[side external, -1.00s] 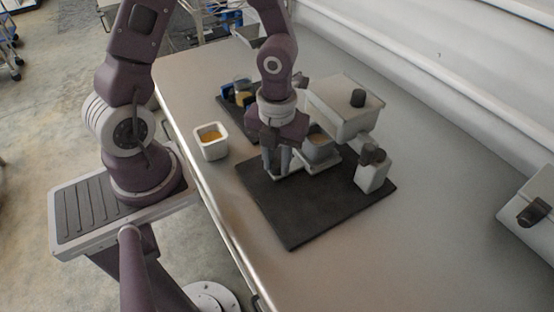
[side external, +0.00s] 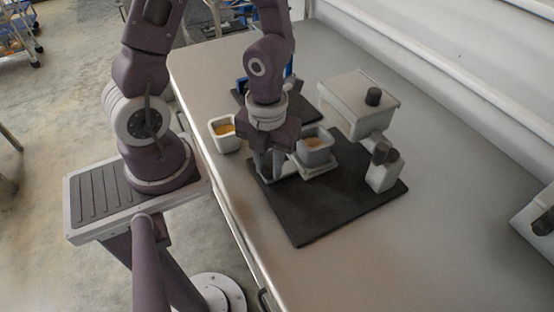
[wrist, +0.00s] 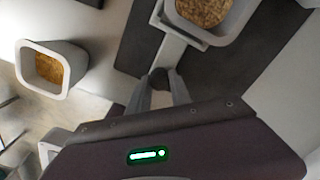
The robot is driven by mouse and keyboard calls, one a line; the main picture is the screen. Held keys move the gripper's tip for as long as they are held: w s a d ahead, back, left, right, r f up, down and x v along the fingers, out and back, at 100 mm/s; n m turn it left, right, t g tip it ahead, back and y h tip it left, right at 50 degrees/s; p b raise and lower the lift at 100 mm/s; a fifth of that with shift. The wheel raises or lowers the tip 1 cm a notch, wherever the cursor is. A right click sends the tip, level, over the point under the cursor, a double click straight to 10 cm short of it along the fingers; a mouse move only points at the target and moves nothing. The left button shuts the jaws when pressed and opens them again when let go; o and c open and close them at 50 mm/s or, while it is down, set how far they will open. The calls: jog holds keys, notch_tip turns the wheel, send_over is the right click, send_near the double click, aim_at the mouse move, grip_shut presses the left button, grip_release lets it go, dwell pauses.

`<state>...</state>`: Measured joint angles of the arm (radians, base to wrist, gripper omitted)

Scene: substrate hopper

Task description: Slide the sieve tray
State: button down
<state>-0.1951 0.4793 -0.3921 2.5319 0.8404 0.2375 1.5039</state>
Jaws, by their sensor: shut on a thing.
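The sieve tray (side external: 320,166) is a pale flat slide with a short handle bar, lying on the dark base mat (side external: 310,215). A grey square cup (side external: 315,147) with tan grain sits on it, clear to the left of the hopper body (side external: 358,100). My gripper (side external: 267,172) points down at the tray's left end, shut on its handle. In the wrist view, my fingers (wrist: 160,88) close around the handle end, and the bar (wrist: 172,50) runs up to the tray. The cup with grain (wrist: 203,10) is partly cut off at the top.
A white square pot (side external: 226,142) with orange-brown grain stands left of my gripper, close to the table edge. A small post with a dark knob (side external: 383,172) stands on the mat's right side. A blue item is partly hidden behind my arm. The table (side external: 420,240) is clear at front right.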

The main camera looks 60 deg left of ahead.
jog(key=c, duration=1.2)
grip_release()
jog(key=shift+o, duration=0.2)
notch_tip(320, 180, up, 6)
jog(key=shift+a, duration=0.1)
jog(key=shift+r, duration=0.55)
